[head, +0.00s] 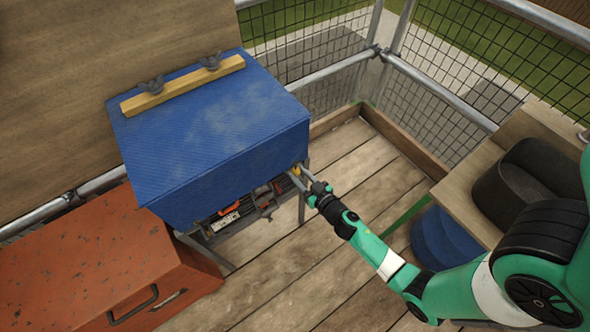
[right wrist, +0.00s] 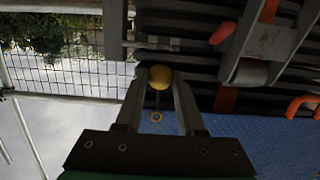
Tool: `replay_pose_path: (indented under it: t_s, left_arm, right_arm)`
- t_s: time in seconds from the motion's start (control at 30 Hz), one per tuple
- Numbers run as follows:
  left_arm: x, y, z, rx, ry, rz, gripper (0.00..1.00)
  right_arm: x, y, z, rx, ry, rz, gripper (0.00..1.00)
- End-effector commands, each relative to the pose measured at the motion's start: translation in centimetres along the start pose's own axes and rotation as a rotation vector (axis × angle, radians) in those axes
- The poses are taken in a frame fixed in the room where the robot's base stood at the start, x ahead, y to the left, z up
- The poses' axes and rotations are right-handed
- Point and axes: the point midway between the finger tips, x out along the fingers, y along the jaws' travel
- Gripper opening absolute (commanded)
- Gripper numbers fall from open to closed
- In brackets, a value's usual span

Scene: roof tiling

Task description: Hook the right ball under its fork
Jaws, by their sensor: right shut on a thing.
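The right ball is yellow and sits between the fingertips of my right gripper (right wrist: 160,80) in the right wrist view, where the ball (right wrist: 160,74) shows clearly. The gripper is shut on it. A dark cord runs from the ball toward a yellow-rimmed eyelet (right wrist: 157,117) in the blue cover. In the head view my right gripper (head: 306,178) is at the cover's lower front-right corner, with a small yellow spot of the ball (head: 296,169) beside it. The blue cover (head: 215,130) hangs over a stand. I cannot clearly make out the fork. My left gripper is out of view.
Tools (head: 228,219) lie on a slatted rack under the cover. A wooden batten (head: 185,85) with two wing nuts lies on top. An orange chest (head: 90,265) stands at left, a wooden bench (head: 470,185) at right. The plank floor (head: 290,270) in front is mostly clear.

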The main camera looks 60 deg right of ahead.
Motion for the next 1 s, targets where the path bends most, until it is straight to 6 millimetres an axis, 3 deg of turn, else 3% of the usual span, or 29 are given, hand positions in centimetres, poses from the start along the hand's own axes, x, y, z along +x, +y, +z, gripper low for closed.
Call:
replay_pose_path:
  t_s: [0.53,1.0]
  left_arm:
    - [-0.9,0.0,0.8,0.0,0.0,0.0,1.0]
    - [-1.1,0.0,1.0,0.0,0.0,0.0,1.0]
  right_arm:
    - [-3.6,0.0,1.4,0.0,-0.003,0.0,0.07]
    - [-4.1,0.0,1.6,0.0,-0.002,0.0,0.07]
